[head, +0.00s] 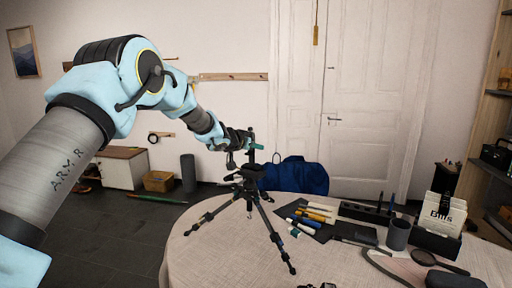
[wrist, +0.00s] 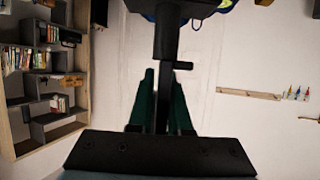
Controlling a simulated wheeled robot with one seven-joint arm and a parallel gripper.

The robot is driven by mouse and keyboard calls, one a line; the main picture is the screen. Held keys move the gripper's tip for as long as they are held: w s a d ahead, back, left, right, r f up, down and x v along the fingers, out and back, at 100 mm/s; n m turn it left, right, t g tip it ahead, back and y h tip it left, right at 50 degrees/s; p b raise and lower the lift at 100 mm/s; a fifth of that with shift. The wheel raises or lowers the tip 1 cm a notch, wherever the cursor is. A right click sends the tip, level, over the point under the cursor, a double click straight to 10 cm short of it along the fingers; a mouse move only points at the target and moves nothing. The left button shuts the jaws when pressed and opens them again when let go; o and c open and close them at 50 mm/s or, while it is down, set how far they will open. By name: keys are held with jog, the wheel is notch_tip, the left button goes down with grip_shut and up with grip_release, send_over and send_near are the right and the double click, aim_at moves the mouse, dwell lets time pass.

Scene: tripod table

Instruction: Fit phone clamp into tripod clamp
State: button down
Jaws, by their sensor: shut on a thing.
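A black tripod (head: 268,222) stands upright with its legs spread on the round table. Its head (head: 249,174), where the tripod clamp sits, is just below my gripper. My gripper (head: 252,146) is above the tripod at the end of my outstretched arm. In the wrist view its two green fingers (wrist: 162,105) are shut on the narrow black stem of the phone clamp (wrist: 172,40), whose wider part fills the top middle. In the head view the dark clamp is small and partly hidden by the gripper. I cannot tell whether it touches the tripod clamp.
The round table (head: 215,255) has a light cloth. Several marker pens (head: 312,216), a dark cup (head: 398,235), a black organiser with a "Bills" box (head: 442,214) and a magnifying glass (head: 424,258) lie right of the tripod. A blue bag (head: 295,176) is behind the table.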

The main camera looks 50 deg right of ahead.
jog(key=shift+f+b, duration=0.3)
jog(key=shift+f, duration=0.25)
jog(key=c, duration=0.8)
grip_release()
jog(key=shift+o, duration=0.2)
jog(key=b+v, duration=0.3)
jog(key=v, duration=0.7)
jog(key=shift+a+r, duration=0.2)
jog(key=shift+a, duration=0.15)
